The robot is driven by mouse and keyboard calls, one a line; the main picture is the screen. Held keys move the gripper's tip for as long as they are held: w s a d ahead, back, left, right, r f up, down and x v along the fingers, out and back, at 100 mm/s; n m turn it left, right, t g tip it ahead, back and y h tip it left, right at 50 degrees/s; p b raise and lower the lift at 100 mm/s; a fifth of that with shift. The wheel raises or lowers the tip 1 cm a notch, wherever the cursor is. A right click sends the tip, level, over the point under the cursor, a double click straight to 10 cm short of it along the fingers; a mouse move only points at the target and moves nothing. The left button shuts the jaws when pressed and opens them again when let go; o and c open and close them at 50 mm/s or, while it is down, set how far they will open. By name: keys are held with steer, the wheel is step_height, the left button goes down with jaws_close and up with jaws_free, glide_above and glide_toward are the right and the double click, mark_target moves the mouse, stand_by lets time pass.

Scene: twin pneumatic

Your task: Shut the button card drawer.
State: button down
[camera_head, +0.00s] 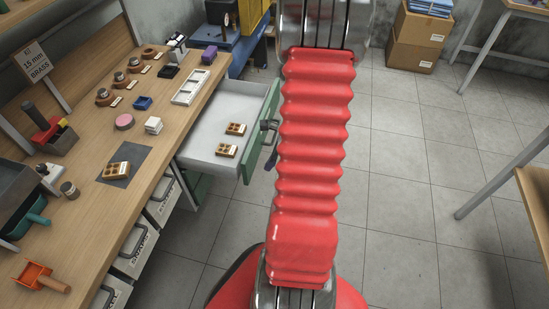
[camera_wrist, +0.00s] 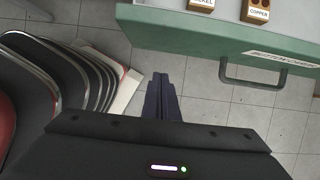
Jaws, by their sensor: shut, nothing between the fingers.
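The button card drawer (camera_head: 205,115) is pulled out from the bench, with a pale inside and a green front (camera_head: 262,125). Two brown button cards (camera_head: 236,129) (camera_head: 226,150) lie in it. In the wrist view the green front (camera_wrist: 200,38) crosses the top, with a partly readable label and a dark grey bar handle (camera_wrist: 255,80). Cards marked nickel (camera_wrist: 201,6) and copper (camera_wrist: 257,11) show behind it. My gripper (camera_wrist: 163,78) is shut and empty, its dark fingers left of the handle and apart from it in the picture. My red arm hides part of the head view.
The wooden bench (camera_head: 85,215) at left carries a card (camera_head: 117,169) on a dark mat, a white tray (camera_head: 192,86) and several small items. Labelled bins (camera_head: 140,243) sit below. Tiled floor (camera_head: 410,190) is clear at right; cardboard boxes (camera_head: 415,45) stand behind.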

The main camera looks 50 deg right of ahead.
steer(key=w, duration=0.1)
steer(key=w+a, duration=0.1)
steer(key=w, duration=0.1)
steer(key=shift+w+a, duration=0.3)
steer(key=shift+w, duration=0.05)
